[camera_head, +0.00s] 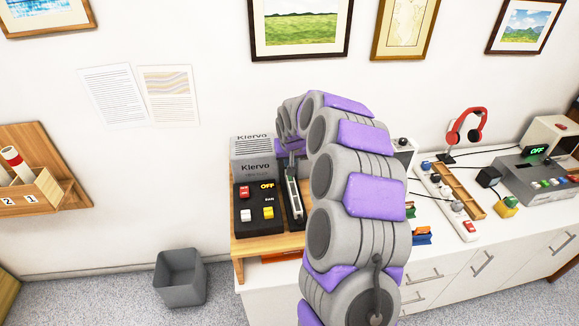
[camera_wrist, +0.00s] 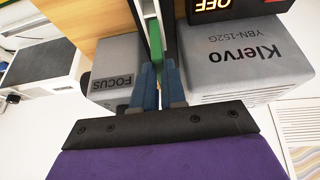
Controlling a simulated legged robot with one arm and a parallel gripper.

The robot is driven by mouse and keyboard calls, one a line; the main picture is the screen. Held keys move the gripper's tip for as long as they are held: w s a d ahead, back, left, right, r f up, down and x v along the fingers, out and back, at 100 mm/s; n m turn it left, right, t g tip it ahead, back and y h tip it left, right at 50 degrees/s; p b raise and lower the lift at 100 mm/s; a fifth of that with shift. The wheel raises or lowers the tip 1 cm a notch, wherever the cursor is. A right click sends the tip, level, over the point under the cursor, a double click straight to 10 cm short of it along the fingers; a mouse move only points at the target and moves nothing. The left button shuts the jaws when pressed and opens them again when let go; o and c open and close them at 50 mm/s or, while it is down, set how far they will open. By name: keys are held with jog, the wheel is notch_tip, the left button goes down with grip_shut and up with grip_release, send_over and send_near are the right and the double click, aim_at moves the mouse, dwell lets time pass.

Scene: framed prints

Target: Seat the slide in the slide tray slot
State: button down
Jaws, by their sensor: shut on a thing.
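My gripper (camera_wrist: 159,70) points at the slide tray (camera_wrist: 148,12) between two grey housings. Its two blue fingers are shut on a narrow green piece, which looks like the slide (camera_wrist: 156,43). The slide lies in line with the tray's long dark channel. I cannot tell whether it is inside the slot or just above it. In the head view, the slide tray (camera_head: 293,200) is a long dark strip with pale pieces beside the control box. My gripper (camera_head: 291,163) is small there, at the tray's far end, and the slide is hard to make out.
The black control box (camera_head: 256,204) reads OFF and stands left of the tray. A FOCUS block (camera_wrist: 115,82) is close beside my fingers. A power strip (camera_head: 449,203) and red headphones (camera_head: 467,128) are farther right.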

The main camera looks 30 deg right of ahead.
jog(key=shift+s+f, duration=0.2)
jog(key=shift+f, duration=0.45)
jog(key=shift+s+f, duration=0.15)
jog(key=shift+f, duration=0.45)
jog(key=shift+w+d+f, duration=0.25)
jog(key=shift+w+f, duration=0.05)
jog(key=shift+w, duration=0.15)
jog(key=c, duration=1.4)
grip_release()
jog(key=shift+s+d+r, duration=0.15)
jog(key=shift+d+r, duration=0.05)
jog(key=shift+r, duration=0.05)
jog(key=shift+o, duration=1.1)
jog(key=shift+a, duration=0.3)
